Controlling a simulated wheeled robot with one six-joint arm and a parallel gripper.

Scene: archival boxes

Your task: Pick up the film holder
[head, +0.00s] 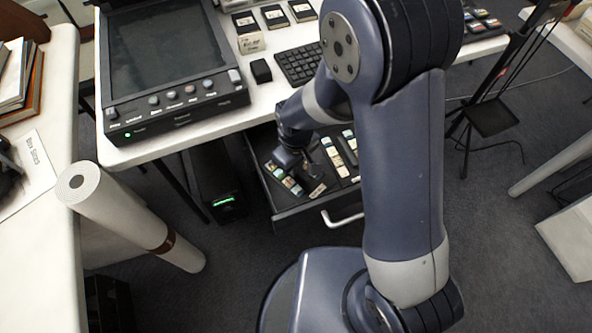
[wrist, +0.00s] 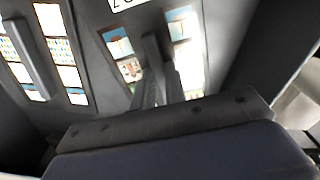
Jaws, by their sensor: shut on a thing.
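My gripper (head: 310,172) reaches down into an open dark drawer (head: 291,211) under the desk. In the wrist view its two fingers (wrist: 158,75) are close together, shut on a film holder that they largely hide. Strips with small picture windows lie in the drawer: one on the left (head: 284,178), others on the right (head: 334,152). In the wrist view, lit picture frames show left of the fingers (wrist: 125,65) and right of them (wrist: 185,50). I cannot make out the held holder's outline or whether it is clear of the drawer floor.
The drawer has a pale handle (head: 343,219) at its front. Above it the white desk (head: 172,143) carries a light-table device (head: 165,60) and a keyboard (head: 298,64). A rolled white sheet (head: 130,215) leans at the left. A black stand (head: 490,115) is at the right.

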